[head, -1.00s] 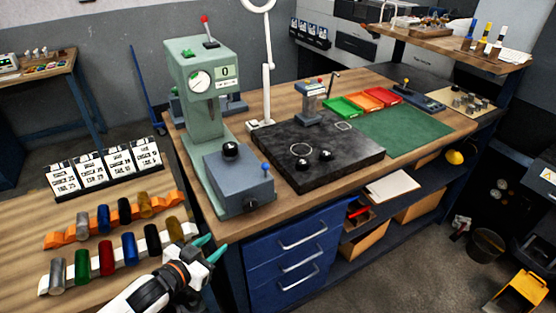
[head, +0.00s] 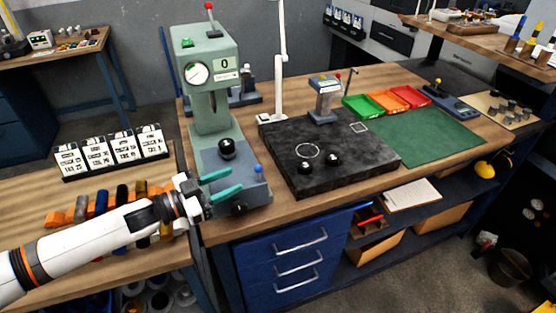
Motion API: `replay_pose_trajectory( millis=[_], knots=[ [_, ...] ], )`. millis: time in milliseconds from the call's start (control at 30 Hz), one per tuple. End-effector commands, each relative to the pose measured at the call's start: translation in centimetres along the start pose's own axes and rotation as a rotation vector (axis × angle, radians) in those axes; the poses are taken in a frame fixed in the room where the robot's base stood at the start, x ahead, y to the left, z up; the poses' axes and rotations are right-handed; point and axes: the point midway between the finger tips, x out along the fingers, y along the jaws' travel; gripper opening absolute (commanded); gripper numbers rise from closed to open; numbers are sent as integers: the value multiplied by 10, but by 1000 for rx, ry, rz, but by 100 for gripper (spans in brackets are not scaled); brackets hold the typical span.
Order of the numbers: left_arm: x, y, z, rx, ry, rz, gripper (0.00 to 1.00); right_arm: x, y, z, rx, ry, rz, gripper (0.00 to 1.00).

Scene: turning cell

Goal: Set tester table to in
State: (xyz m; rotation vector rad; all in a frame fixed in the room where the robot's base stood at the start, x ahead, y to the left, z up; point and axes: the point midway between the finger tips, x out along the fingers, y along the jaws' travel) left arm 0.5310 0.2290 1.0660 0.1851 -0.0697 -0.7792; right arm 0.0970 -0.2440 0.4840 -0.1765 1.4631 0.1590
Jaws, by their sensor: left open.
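The tester (head: 207,60) is a pale green column machine with a dial gauge, a "0" display and a red-tipped lever on top. Its table (head: 222,158) is a blue-grey block at the front of its base, with a black ball knob (head: 226,147) on top and a small blue knob (head: 258,168) at the right. The table sticks out toward me from under the column. My left gripper (head: 232,182) is open and empty, its teal fingers in front of the table, just below the black knob. The fingers hide part of the table's front; contact cannot be told. My right gripper is out of view.
A black surface plate (head: 345,170) with two black knobs lies to the right of the tester. Green, orange and red trays (head: 400,97) stand behind it. Coloured cylinders in a rack lie left, partly behind my left arm. White cards (head: 110,150) stand behind them.

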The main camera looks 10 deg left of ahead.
Motion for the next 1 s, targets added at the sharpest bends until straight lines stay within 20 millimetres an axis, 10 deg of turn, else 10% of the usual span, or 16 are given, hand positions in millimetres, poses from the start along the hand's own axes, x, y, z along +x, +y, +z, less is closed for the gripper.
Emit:
replay_pose_trajectory(
  millis=[600, 1000],
  knots=[
    [105, 0, 2, -1, 0, 1, 40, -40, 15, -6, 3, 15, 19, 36],
    [116, 0, 0, 0, 1, 0, 40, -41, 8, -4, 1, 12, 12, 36]
  ],
)
